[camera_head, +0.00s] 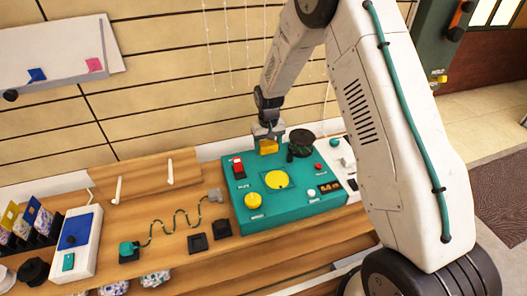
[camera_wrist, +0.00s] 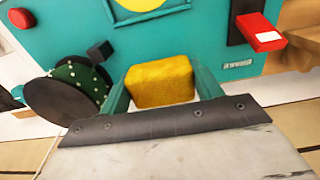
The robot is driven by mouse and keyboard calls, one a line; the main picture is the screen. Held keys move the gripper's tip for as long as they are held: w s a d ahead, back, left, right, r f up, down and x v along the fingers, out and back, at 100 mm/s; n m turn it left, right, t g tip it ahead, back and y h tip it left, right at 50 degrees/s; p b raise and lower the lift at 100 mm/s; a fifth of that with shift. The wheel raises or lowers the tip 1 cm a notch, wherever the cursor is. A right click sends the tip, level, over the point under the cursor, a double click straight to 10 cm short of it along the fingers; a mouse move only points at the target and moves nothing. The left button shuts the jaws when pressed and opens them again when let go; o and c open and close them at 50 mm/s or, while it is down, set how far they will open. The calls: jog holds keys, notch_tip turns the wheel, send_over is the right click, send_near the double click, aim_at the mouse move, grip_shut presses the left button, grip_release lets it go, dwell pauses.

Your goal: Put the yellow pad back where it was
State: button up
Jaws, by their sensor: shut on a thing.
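The yellow pad (camera_wrist: 160,82) is a small block held between the two fingers of my gripper (camera_wrist: 163,95) in the wrist view. In the head view the pad (camera_head: 268,146) shows just below my gripper (camera_head: 267,136), over the back edge of the teal panel box (camera_head: 300,207). The gripper is shut on the pad. On the panel's top there is a flat yellow disc (camera_head: 277,180) and a yellow round knob (camera_head: 253,200). I cannot tell whether the pad touches the panel.
A dark round reel (camera_wrist: 68,100) stands close left of the pad in the wrist view. A red switch (camera_wrist: 262,33) is on the right. In the head view, a wooden rack (camera_head: 150,183), a wavy cable (camera_head: 175,222) and dark square pads (camera_head: 198,243) lie left of the panel.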

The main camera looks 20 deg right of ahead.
aim_at(264, 151)
jog(key=shift+w+a+f, duration=0.1)
jog(key=shift+w+a, duration=0.35)
jog(key=shift+w, duration=0.1)
jog(key=shift+w+a+f, duration=0.1)
jog(key=shift+w+f, duration=0.05)
jog(key=shift+f, duration=0.75)
jog(key=shift+w+a+f, duration=0.1)
jog(key=shift+f, duration=0.75)
jog(key=shift+f, duration=0.15)
jog(key=o, duration=1)
notch_tip(264, 151, up, 12)
jog(key=shift+d+r, duration=0.1)
jog(key=shift+r, duration=0.1)
